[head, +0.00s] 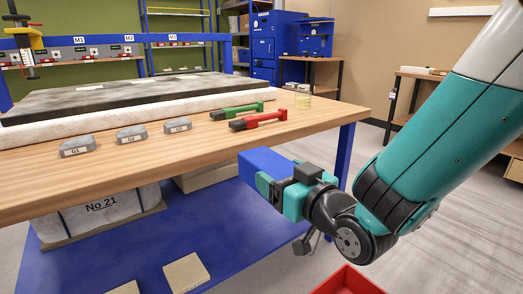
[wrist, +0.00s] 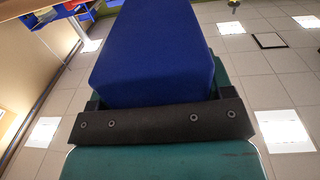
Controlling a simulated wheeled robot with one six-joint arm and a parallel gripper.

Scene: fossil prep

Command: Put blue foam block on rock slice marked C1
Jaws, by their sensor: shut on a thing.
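My gripper (head: 282,192) is shut on the blue foam block (head: 264,162) and holds it in the air off the table's front edge, to the right. The block also fills the upper middle of the wrist view (wrist: 155,50), above the dark gripper bar. Three small grey rock slices lie in a row on the wooden table. The left slice (head: 77,147) has a small label that seems to read C1; its top is bare. The middle slice (head: 131,134) seems marked C2 and the right one (head: 178,125) C3. The gripper is well to the right of them.
A dark slab (head: 130,95) on white padding is behind the slices. A red bin (head: 347,281) stands below my arm.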

